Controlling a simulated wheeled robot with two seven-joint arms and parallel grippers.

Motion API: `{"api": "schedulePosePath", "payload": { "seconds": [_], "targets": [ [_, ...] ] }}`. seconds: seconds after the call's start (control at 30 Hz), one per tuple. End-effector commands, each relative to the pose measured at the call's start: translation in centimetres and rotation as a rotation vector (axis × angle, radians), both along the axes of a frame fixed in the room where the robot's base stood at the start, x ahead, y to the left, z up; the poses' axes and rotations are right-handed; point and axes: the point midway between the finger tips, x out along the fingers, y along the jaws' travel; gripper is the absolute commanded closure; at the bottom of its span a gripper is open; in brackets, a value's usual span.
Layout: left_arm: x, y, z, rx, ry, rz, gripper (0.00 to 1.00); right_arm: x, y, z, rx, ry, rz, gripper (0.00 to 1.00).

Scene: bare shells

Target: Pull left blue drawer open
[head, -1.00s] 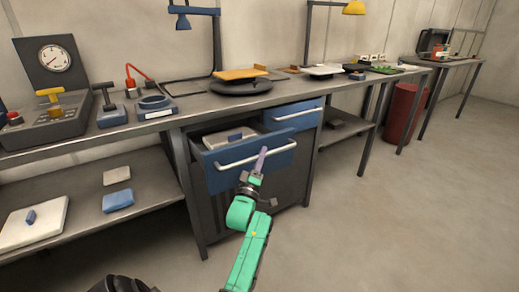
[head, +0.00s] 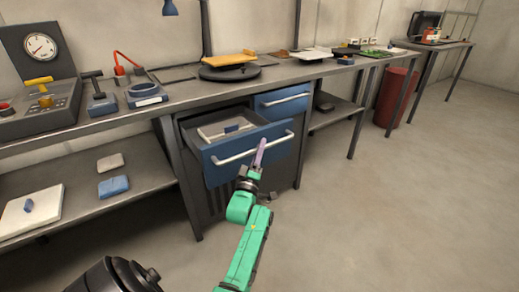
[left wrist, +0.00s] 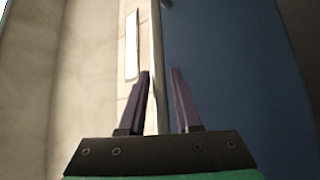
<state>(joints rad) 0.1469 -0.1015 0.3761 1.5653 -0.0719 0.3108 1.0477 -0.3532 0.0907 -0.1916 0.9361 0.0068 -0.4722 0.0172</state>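The left blue drawer (head: 228,163) stands partly open under the workbench, with a pale lid-like piece (head: 212,133) with a blue grip inside. Its long pale handle (head: 234,155) runs across the front. My left gripper (head: 260,150), with purple fingers, is at the right part of this handle. My right gripper is not in view.
The right blue drawer (head: 282,101) is closed. The workbench (head: 185,108) carries a gauge panel (head: 40,50) and several tools. A lower shelf (head: 150,172) is at the left. A red bin (head: 397,98) stands farther right. The floor at the right is clear.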

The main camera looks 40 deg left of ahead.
Motion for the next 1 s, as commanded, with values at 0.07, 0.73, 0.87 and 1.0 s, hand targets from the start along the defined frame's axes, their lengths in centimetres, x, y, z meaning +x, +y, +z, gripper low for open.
{"api": "schedulePosePath", "payload": {
  "seconds": [0.07, 0.73, 0.87, 1.0],
  "targets": [
    [0.0, 0.0, 0.0, 0.0, 0.0, 0.0, 0.68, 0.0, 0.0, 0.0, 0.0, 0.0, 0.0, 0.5],
    [-8.1, -3.4, -3.6, -0.002, 0.007, 0.0, 0.68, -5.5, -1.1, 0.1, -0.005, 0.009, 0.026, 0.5],
    [-10.7, -4.5, -5.0, -0.001, 0.004, 0.0, 0.68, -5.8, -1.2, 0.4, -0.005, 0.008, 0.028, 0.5],
    [-12.1, -5.2, -5.6, -0.001, 0.002, 0.0, 0.68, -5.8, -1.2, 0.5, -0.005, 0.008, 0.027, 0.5]
  ]
}}
